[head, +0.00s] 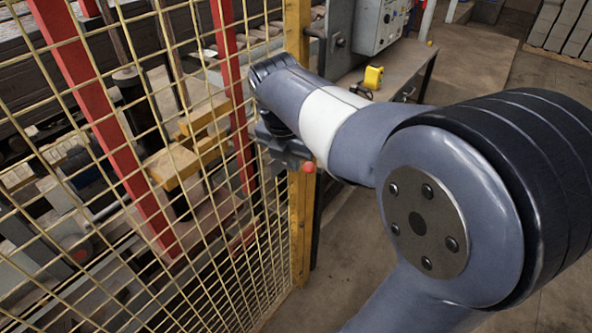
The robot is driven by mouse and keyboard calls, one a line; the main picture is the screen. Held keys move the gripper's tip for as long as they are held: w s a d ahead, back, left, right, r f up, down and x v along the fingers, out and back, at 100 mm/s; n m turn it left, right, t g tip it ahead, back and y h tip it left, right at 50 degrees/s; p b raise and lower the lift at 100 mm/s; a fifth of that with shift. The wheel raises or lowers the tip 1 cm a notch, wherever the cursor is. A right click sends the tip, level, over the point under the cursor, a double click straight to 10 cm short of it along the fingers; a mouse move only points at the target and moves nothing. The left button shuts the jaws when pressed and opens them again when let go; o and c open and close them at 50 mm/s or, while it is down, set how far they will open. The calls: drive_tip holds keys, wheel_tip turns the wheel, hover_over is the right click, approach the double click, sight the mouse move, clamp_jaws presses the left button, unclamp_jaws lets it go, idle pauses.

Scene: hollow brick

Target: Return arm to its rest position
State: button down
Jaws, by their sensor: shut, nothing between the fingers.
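My arm, grey with a white band, reaches from the lower right up to the yellow mesh fence (140,215). My gripper (280,148) is the dark grey end below the wrist, close to the yellow fence post (299,225). It is shut and holds nothing that I can see. Its fingers are small and partly hidden by the wrist and arm. A small red knob (308,167) shows beside it; I cannot tell what it belongs to.
Behind the mesh stands machinery with red posts (92,100) and yellow blocks (172,165). A bench (408,70) holds a yellow device (373,77) and a grey control box (381,25). Stacked grey bricks (566,28) stand at the top right. Concrete floor (470,65) is clear there.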

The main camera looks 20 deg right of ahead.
drive_tip(key=shift+s+a+r, duration=0.1)
drive_tip(key=shift+r, duration=0.3)
drive_tip(key=shift+f, duration=0.15)
